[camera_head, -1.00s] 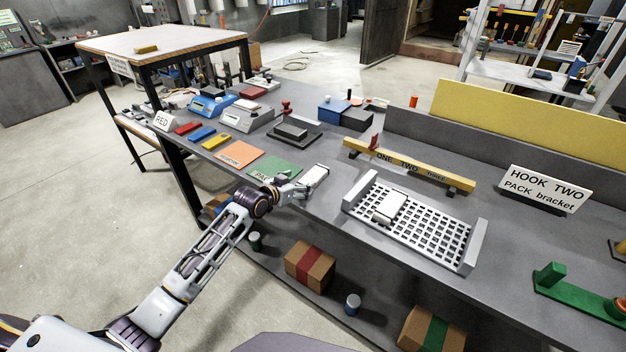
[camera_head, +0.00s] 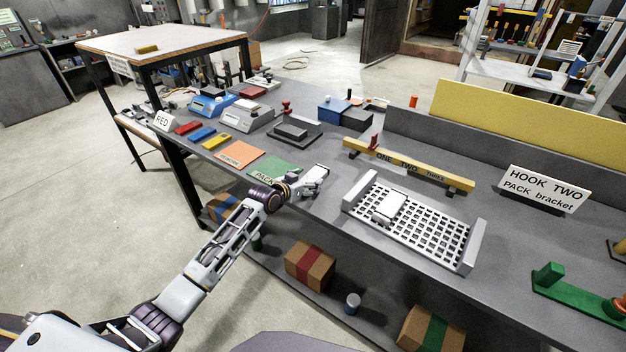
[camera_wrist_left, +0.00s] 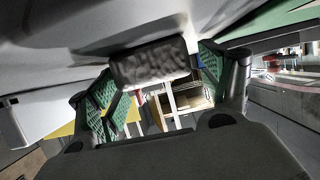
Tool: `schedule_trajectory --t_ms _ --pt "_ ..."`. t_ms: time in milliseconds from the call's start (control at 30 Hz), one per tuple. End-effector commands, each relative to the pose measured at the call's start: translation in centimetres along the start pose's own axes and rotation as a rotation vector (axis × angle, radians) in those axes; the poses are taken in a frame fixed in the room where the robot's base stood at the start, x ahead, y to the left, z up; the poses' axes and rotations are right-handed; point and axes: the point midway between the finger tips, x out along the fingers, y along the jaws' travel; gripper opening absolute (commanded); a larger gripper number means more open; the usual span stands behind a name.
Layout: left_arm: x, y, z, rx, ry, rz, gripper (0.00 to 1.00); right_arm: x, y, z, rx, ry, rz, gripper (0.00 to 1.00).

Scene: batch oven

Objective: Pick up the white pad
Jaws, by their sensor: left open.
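The white pad (camera_head: 393,206) lies on the left part of a white grid rack (camera_head: 448,232) on the grey bench. It looks like a small flat block with a rounded front edge. My left gripper (camera_head: 317,180) is open above the bench, to the left of the rack and apart from the pad. In the left wrist view its green-lined fingers (camera_wrist_left: 160,88) stand apart. A grey rounded shape shows between them there, and I cannot tell what it is. My right gripper is out of view.
A yellow bar (camera_head: 408,165) marked ONE TWO THREE stands behind the rack. A green mat (camera_head: 274,168) and an orange mat (camera_head: 238,155) lie left of my gripper. A HOOK TWO sign (camera_head: 544,189) stands at the right. Bare bench lies between gripper and rack.

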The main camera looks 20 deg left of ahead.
Motion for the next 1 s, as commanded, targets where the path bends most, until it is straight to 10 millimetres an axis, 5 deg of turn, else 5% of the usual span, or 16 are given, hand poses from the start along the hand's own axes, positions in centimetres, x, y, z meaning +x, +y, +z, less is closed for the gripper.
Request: schedule_trajectory --t_ms 267,567,1000 --pt "-0.02 0.0 0.0 0.0 0.0 0.0 0.79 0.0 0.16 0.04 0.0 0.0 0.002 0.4" --pt "-0.03 -0.01 0.0 0.0 0.0 0.0 0.41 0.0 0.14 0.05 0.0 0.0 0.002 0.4" --pt "-0.14 -0.01 -0.35 0.0 0.001 0.0 0.4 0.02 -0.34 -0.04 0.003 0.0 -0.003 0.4"
